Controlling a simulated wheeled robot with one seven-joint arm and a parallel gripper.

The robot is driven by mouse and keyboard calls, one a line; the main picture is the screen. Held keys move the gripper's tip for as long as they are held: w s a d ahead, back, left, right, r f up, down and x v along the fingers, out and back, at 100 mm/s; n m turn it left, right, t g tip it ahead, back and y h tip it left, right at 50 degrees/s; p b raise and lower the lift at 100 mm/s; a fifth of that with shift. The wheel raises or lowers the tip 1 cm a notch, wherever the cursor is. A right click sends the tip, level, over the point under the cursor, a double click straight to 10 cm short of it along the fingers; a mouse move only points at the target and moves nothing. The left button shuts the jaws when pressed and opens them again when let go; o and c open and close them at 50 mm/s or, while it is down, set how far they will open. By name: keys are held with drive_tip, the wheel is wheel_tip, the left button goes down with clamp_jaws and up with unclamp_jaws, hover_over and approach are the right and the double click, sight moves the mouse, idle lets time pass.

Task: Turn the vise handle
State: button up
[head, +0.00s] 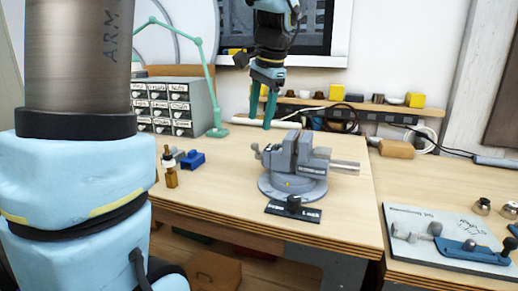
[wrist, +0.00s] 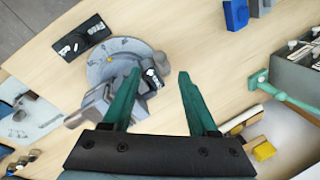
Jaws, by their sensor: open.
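The grey vise (head: 294,160) stands on a round base on the wooden bench in the head view. A short grey bar with a rounded end (head: 258,151) sticks out at its left; I cannot tell for sure that this is the handle. My gripper (head: 262,118) is open and empty, pointing down above and behind the vise's left side. In the wrist view the vise's round base (wrist: 100,66) is left of my gripper (wrist: 160,74), and the left finger overlaps the vise in the picture. The fingers partly hide the vise there.
A black plate with a dark lever (head: 293,207) lies in front of the vise. A small amber bottle (head: 171,176) and a blue block (head: 193,160) are to the left. A drawer cabinet (head: 180,105) and green lamp (head: 217,131) stand behind. A board with fittings (head: 420,217) lies right.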

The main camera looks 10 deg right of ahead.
sight(255, 143)
drive_tip(key=p+x, duration=0.1)
drive_tip(key=x, duration=0.8)
drive_tip(key=shift+f, duration=0.35)
clamp_jaws()
idle(0.9)
